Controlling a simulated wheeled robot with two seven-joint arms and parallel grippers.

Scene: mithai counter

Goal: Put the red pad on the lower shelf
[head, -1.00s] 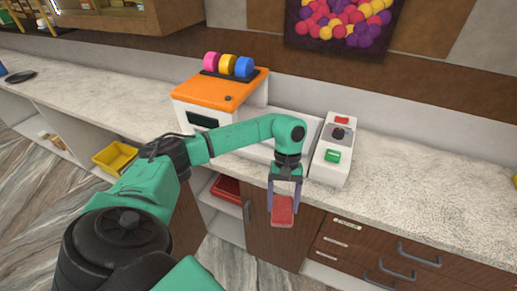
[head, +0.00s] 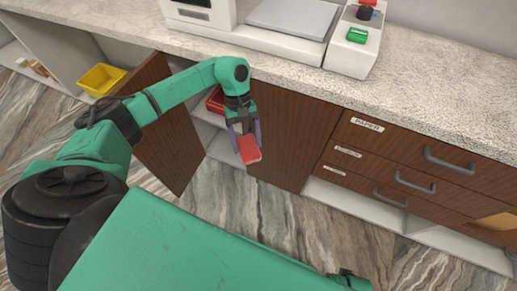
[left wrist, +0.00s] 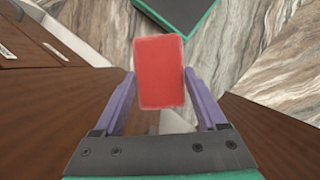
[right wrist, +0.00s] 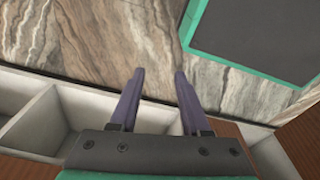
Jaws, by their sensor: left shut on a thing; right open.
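The red pad (head: 249,150) is held by my left gripper (head: 243,138) in front of the open cabinet. In the left wrist view the pad (left wrist: 159,72) sits between the two purple fingers, and the gripper (left wrist: 159,88) is shut on it. The lower shelf (head: 226,150) shows as a pale board inside the cabinet, partly hidden by the gripper. A red tray (head: 214,100) stands on the board above it. My right gripper (right wrist: 158,85) is open and empty in the right wrist view, above the floor and pale compartments.
The open brown cabinet door (head: 160,130) stands to the left of the opening. A brown panel (head: 290,140) and labelled drawers (head: 400,172) are to the right. A yellow bin (head: 101,79) is in an open bay at left. The marbled floor (head: 300,225) in front is clear.

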